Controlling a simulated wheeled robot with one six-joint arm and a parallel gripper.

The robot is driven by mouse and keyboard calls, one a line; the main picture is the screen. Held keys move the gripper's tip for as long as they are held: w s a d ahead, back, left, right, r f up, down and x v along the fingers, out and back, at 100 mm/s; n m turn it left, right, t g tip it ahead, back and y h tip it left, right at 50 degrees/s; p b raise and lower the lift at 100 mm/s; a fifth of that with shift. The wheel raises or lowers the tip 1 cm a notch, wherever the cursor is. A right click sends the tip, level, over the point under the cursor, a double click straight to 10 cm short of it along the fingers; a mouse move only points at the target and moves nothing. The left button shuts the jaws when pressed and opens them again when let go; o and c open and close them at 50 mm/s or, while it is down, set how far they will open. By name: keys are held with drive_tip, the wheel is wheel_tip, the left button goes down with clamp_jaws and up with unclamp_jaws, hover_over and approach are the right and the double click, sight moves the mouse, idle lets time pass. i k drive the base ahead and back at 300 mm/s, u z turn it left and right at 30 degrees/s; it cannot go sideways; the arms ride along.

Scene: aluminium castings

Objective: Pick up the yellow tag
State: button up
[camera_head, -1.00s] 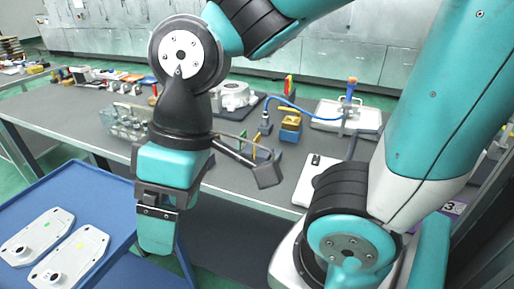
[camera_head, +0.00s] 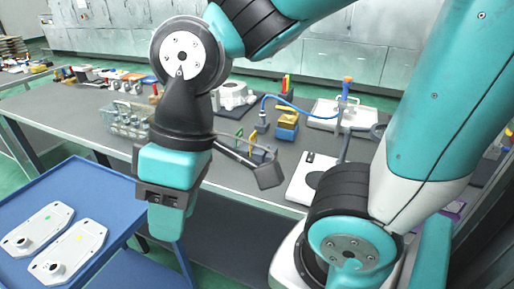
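Two pale castings lie on the blue cart at lower left. The nearer casting (camera_head: 68,254) has a small yellow mark (camera_head: 79,237) on its top, and the farther casting (camera_head: 38,229) has a small green mark (camera_head: 47,217). A thin upright yellow piece (camera_head: 253,138) also stands on the workbench beside a green one (camera_head: 239,133). I cannot tell for sure which yellow piece is the tag. My gripper (camera_head: 166,222) hangs pointing down, right of the cart and in front of the bench, apart from all of these. Its fingers are seen side-on, and no gap or held object shows.
The blue cart (camera_head: 75,187) has a bare top behind the castings. The grey workbench (camera_head: 75,115) holds a clear rack (camera_head: 125,119), a white casting (camera_head: 234,95), a yellow-and-blue block (camera_head: 287,125) and a white tray (camera_head: 328,114). My arm hides part of the bench.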

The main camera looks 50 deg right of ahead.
sight(253, 137)
drive_tip(key=k, duration=0.9)
drive_tip(key=u, duration=1.5)
drive_tip(key=i, duration=1.8)
drive_tip(key=z, duration=3.35)
drive_tip(key=i, duration=1)
